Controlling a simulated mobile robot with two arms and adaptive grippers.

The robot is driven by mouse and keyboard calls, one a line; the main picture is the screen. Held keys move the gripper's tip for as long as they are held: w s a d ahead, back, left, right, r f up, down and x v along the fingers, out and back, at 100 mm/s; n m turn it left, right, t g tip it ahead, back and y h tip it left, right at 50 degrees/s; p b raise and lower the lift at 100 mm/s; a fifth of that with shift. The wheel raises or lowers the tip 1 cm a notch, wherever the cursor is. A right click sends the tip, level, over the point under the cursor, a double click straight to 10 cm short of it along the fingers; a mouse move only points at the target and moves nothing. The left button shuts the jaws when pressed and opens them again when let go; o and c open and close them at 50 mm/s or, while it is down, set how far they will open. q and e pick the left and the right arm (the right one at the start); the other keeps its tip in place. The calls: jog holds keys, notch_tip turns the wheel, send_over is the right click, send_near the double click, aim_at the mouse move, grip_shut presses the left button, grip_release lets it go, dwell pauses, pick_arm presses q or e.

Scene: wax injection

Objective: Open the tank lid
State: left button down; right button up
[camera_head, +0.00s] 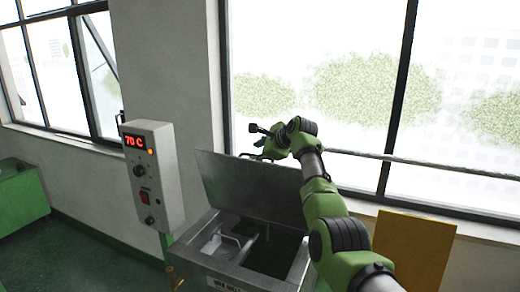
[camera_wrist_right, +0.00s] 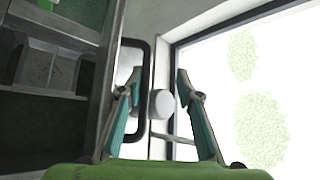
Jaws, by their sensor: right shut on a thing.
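The tank (camera_head: 212,262) stands at bottom centre in the head view, its opening and metal inner parts showing. Its grey metal lid (camera_head: 250,185) is raised steeply behind the opening. My right gripper (camera_head: 264,143) is at the lid's upper edge, shut on the lid handle. In the right wrist view the dark looped handle (camera_wrist_right: 146,62) is by the fingers of the right gripper (camera_wrist_right: 157,88), and the lid is seen edge-on (camera_wrist_right: 108,75). A finger partly covers the handle. My left gripper is not in view.
A control box (camera_head: 152,172) reading 70 C stands left of the tank. Large windows (camera_head: 310,80) and a sill are behind the lid. A yellow panel (camera_head: 412,245) stands at right. A green cabinet (camera_head: 20,195) is at far left, with open floor before it.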

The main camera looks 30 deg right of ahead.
aim_at(275, 165)
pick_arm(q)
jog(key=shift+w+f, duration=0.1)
pick_arm(e)
jog(key=shift+s+d+f, duration=0.25)
jog(key=shift+d+f, duration=0.05)
jog(key=shift+d, duration=0.1)
jog(key=v, duration=0.7)
jog(key=shift+w+d+r, duration=0.1)
jog(key=shift+d+r, duration=0.3)
jog(key=v, duration=0.2)
jog(key=a+v, duration=0.1)
jog(key=v, duration=0.1)
jog(key=shift+s+r, duration=0.2)
jog(key=shift+s, duration=0.05)
jog(key=shift+a, duration=0.15)
jog(key=shift+w, duration=0.15)
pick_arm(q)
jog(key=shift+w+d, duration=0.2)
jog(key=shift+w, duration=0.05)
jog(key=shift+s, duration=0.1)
pick_arm(e)
jog(key=shift+s+r, duration=0.1)
jog(key=shift+s, duration=0.15)
jog(key=shift+w, duration=0.1)
